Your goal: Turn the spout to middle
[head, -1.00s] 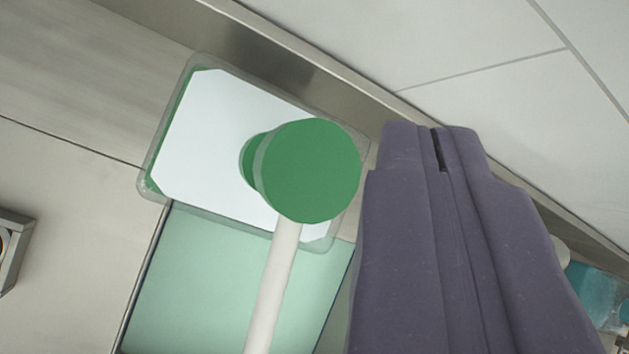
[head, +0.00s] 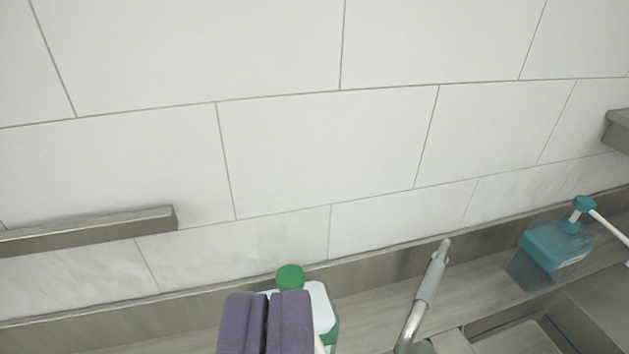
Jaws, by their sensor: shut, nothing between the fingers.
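A metal tap part with a light grey sleeve (head: 430,285) stands at the lower right of centre. It leans up and to the right, its tip close to the wall ledge. It looks like the spout or a lever; I cannot tell which, as its lower end is cut off by the bottom edge. My gripper (head: 268,294), dark purple, is at the bottom, left of this tap part and apart from it. Its two fingers are shut together with nothing between them.
A bottle with a green pump head (head: 290,277) is just behind my gripper, partly hidden by it. A teal soap dispenser (head: 550,252) stands at right by a sink edge (head: 577,303). A tiled wall fills the back; a metal bar (head: 90,232) is on it at left.

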